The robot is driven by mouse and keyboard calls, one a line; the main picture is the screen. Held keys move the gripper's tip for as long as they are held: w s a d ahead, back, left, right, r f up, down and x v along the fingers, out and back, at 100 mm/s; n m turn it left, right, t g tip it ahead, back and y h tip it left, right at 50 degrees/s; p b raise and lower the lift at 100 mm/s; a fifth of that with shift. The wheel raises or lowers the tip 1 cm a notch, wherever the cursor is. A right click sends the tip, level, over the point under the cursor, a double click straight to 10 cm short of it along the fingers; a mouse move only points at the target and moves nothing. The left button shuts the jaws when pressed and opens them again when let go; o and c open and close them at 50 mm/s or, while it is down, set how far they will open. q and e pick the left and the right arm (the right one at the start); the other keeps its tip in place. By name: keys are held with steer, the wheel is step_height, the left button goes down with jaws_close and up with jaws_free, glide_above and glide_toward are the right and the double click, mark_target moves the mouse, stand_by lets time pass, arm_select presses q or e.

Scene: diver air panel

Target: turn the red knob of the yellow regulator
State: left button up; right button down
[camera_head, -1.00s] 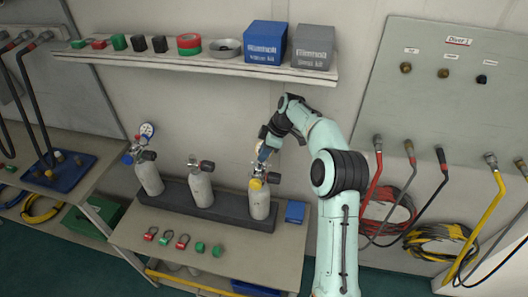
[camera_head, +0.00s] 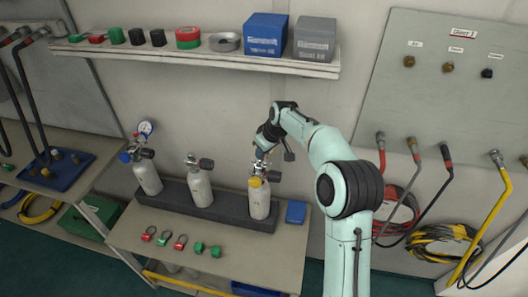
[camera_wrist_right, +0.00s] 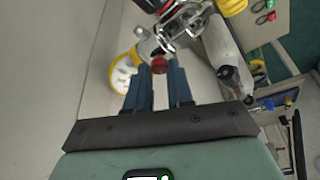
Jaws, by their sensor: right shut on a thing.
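A yellow-rimmed white gauge (camera_wrist_right: 123,73) lies just left of the fingers. Silvery valve metal (camera_wrist_right: 178,28) is just beyond the knob. In the head view the arm and gripper hide the knob and most of the regulator. My left gripper is not in view.
Two more cylinders (camera_head: 148,178) (camera_head: 200,188) stand left in the same dark rack (camera_head: 232,215). Red and green shackle-like pieces (camera_head: 164,239) lie in front. A shelf with boxes (camera_head: 264,36) is above. Hoses (camera_head: 440,185) hang from the right panel.

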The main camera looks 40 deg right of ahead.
steer(key=m, duration=0.1)
steer(key=m+h, duration=0.1)
steer(key=shift+a+m, duration=0.25)
steer(key=shift+m, duration=0.15)
steer(key=m+h, duration=0.1)
steer(key=m, duration=0.3)
steer(key=shift+w+a+g+h, duration=0.15)
steer(key=shift+a+g+h, duration=0.05)
steer(key=shift+g+h, duration=0.2)
steer(key=m, duration=0.3)
steer(key=m+g+h, duration=0.1)
steer(key=m, duration=0.1)
steer(key=shift+w+a+m+p, duration=0.15)
steer(key=shift+m+p, duration=0.15)
steer(key=shift+m, duration=0.1)
steer(key=shift+g, duration=0.3)
steer(key=c, duration=1)
jaws_free()
